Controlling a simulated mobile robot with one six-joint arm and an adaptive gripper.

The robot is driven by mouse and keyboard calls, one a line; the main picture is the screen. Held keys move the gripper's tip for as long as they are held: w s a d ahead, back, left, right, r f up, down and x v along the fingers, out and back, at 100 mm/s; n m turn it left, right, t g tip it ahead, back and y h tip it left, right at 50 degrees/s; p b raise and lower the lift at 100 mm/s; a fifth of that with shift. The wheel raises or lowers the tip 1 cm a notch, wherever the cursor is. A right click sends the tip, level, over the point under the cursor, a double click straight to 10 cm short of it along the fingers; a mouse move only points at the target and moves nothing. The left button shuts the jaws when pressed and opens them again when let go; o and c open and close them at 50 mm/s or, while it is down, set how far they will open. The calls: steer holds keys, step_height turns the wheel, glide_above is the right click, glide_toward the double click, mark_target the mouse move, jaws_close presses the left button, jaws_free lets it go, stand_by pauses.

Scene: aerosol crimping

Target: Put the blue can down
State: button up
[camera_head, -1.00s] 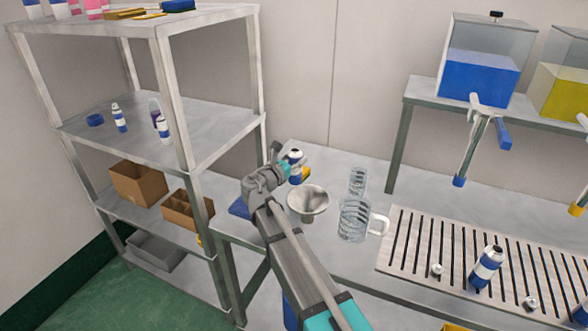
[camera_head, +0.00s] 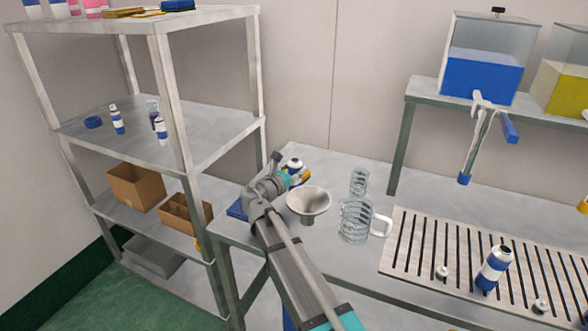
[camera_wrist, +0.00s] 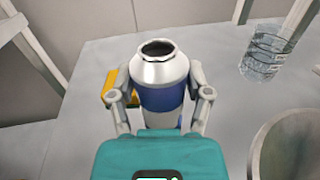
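The blue can (camera_wrist: 161,88), white and blue with a silver shoulder and an open top, stands upright between the fingers of my gripper (camera_wrist: 160,95) in the wrist view. The fingers press on both its sides. In the head view the can (camera_head: 293,164) shows just beyond my gripper (camera_head: 285,177), over the back left of the table (camera_head: 335,255). Its base is hidden, so I cannot tell whether it touches the table. Another blue and white can (camera_head: 492,270) stands on the slotted grate.
A metal funnel (camera_head: 308,201) is just right of my gripper, with a clear beaker (camera_head: 359,182) and a clear jug (camera_head: 354,220) beyond it. A shelf rack (camera_head: 175,100) stands left.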

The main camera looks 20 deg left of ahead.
steer(key=shift+o, duration=1.4)
steer(key=shift+s+r, duration=0.1)
steer(key=shift+r, duration=0.1)
steer(key=v, duration=1.1)
steer(key=shift+s+a, duration=0.1)
steer(key=shift+s, duration=0.3)
